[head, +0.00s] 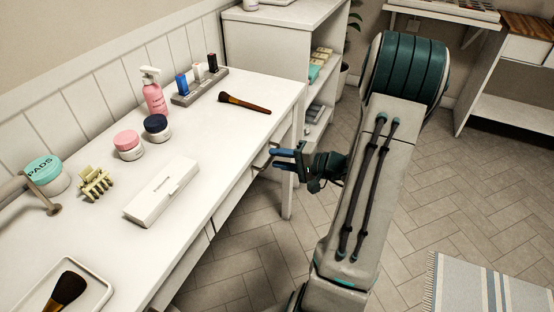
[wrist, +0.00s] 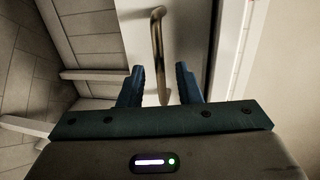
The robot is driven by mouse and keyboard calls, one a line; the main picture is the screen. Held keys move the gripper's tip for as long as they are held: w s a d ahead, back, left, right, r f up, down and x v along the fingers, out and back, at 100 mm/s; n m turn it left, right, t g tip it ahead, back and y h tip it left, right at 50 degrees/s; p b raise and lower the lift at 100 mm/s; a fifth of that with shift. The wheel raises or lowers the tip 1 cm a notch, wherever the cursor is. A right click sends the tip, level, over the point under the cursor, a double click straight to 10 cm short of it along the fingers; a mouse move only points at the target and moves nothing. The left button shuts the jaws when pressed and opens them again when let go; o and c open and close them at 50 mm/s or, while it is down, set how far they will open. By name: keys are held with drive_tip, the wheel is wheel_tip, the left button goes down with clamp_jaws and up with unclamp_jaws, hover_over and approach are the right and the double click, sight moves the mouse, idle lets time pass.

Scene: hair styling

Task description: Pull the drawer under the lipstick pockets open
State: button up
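The grey lipstick holder (head: 200,88) stands at the back of the white table, with several lipsticks upright in its pockets. Below the tabletop edge, the drawer's metal handle (head: 263,158) shows on the white front, partly hidden by my gripper (head: 274,159). In the wrist view my gripper (wrist: 159,76) is open, its two blue fingers on either side of the brass-coloured handle (wrist: 157,45). Gaps show between the handle and both fingers. The drawer front (wrist: 193,40) appears closed, though my gripper hides part of it.
On the tabletop (head: 215,160) are a brush (head: 245,103), a pink pump bottle (head: 153,92), two jars, a white box (head: 161,191) and a hair claw (head: 95,183). A white shelf unit (head: 285,40) stands beyond the table. The floor to the right is mostly clear.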

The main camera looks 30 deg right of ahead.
drive_tip(key=shift+w+a+f, duration=0.15)
drive_tip(key=shift+w+a, duration=0.25)
drive_tip(key=shift+w, duration=0.1)
clamp_jaws()
drive_tip(key=shift+d, duration=0.1)
